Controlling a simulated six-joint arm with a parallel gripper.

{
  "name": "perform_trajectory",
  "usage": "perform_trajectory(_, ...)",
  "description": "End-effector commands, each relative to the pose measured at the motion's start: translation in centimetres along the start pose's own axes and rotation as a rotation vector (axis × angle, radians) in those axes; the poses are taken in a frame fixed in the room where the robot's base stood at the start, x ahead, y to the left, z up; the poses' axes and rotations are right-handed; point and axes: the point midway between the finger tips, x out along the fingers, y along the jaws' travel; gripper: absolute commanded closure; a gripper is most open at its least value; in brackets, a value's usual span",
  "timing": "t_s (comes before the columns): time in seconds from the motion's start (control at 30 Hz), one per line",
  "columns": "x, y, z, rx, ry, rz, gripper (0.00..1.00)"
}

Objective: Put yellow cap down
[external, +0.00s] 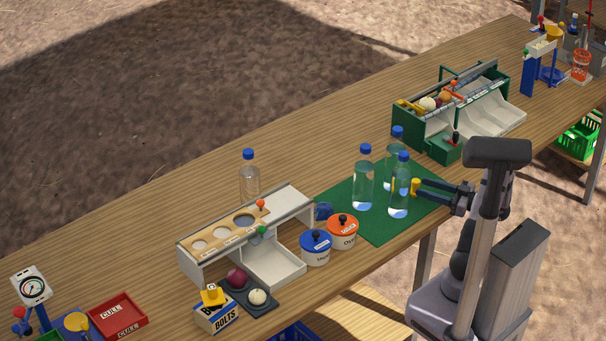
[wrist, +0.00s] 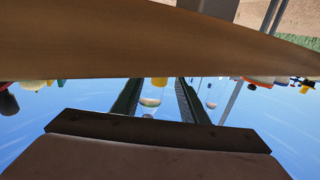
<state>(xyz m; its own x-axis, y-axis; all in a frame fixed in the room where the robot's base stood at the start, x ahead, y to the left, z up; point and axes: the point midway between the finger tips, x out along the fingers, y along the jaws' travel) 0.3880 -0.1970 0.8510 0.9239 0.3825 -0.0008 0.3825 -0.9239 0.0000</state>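A brown surface covers the upper part of that view.
Other blue-capped bottles (external: 364,180) stand close by on the green mat (external: 380,227). Orange-lidded (external: 342,232) and blue-lidded (external: 316,249) pots stand left, by a white sorting stand (external: 276,262). A green bin unit (external: 422,135) stands behind. The mat's front is clear.

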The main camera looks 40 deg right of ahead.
Motion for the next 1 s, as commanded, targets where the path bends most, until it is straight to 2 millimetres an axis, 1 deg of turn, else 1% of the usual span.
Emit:
perform_trajectory(0.03, -0.9, 0.1, 0.0, 0.000, 0.001, 0.006, 0.61)
perform_trajectory(0.3, -5.6, 0.1, 0.1, 0.000, 0.000, 0.007, 0.61)
perform_trajectory(0.5, -8.5, 0.1, 0.0, 0.000, 0.000, 0.005, 0.61)
perform_trajectory(0.7, -10.0, 0.0, 0.0, 0.000, 0.001, 0.001, 0.61)
perform_trajectory(0.77, -10.1, 0.0, 0.0, 0.000, 0.001, 0.001, 0.61)
perform_trajectory(0.83, -10.2, 0.0, 0.0, 0.000, 0.001, 0.001, 0.56)
perform_trajectory(1.0, -10.2, 0.0, 0.0, 0.000, 0.001, 0.001, 0.56)
